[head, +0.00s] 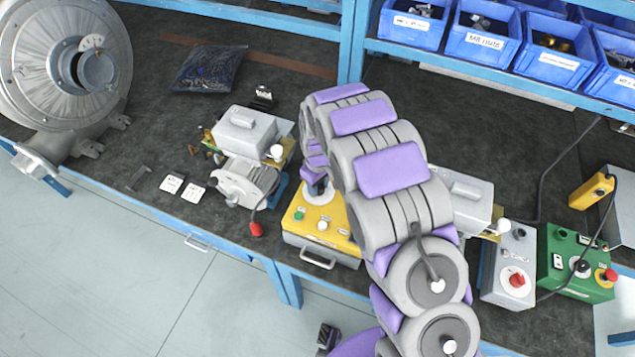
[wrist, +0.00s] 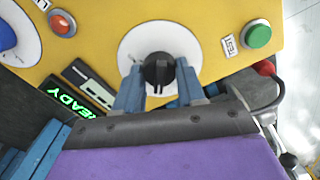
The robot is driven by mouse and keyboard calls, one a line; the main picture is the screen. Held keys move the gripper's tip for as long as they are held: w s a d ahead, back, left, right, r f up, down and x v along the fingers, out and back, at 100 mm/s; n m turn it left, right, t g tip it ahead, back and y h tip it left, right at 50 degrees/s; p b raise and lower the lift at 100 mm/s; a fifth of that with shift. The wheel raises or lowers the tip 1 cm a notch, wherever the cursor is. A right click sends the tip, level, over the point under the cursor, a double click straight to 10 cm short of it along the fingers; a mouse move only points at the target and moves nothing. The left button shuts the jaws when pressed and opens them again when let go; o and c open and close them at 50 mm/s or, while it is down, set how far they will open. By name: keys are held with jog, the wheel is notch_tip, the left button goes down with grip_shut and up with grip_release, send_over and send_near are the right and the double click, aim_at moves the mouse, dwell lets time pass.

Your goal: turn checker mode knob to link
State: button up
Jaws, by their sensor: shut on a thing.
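The yellow checker box (head: 345,243) stands at the bench's front edge, partly hidden by my arm in the head view. Its top fills the upper part of the wrist view (wrist: 210,25). The black mode knob (wrist: 158,70) sits on a round white dial (wrist: 135,43); no position labels are readable on the dial. My gripper (wrist: 158,82) is shut on the knob, with one blue finger on each side. In the head view my gripper (head: 316,183) reaches down to the dial, and the knob is hidden.
The checker also carries a green TEST button (wrist: 257,34), a red lamp (wrist: 62,23) and a display reading READY (wrist: 68,103). A grey motor unit (head: 243,182) stands close on the left. Grey (head: 512,265) and green (head: 575,262) control boxes stand to the right.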

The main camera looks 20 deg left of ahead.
dwell(0.4)
jog(key=o, duration=1)
jog(key=shift+o, duration=0.2)
jog(key=shift+r, duration=0.15)
notch_tip(320, 180, up, 17)
jog(key=p, duration=0.1)
jog(key=s+d+r+m+b, duration=0.1)
jog(key=s+d+r+m, duration=0.3)
jog(key=d, duration=0.6)
jog(key=s+d+r+m, duration=0.2)
jog(key=s+d+r, duration=0.4)
jog(key=d, duration=0.4)
jog(key=s+d+m+g+b, duration=0.1)
jog(key=s+d+m, duration=0.2)
jog(key=s, duration=0.8)
jog(key=s+d+f+m+b, duration=0.1)
jog(key=s+d+m, duration=0.2)
jog(key=s+d, duration=0.5)
jog(key=s, duration=0.4)
jog(key=shift+s+f+m+g, duration=0.25)
jog(key=shift+s+m+g, duration=0.05)
jog(key=shift+g, duration=0.1)
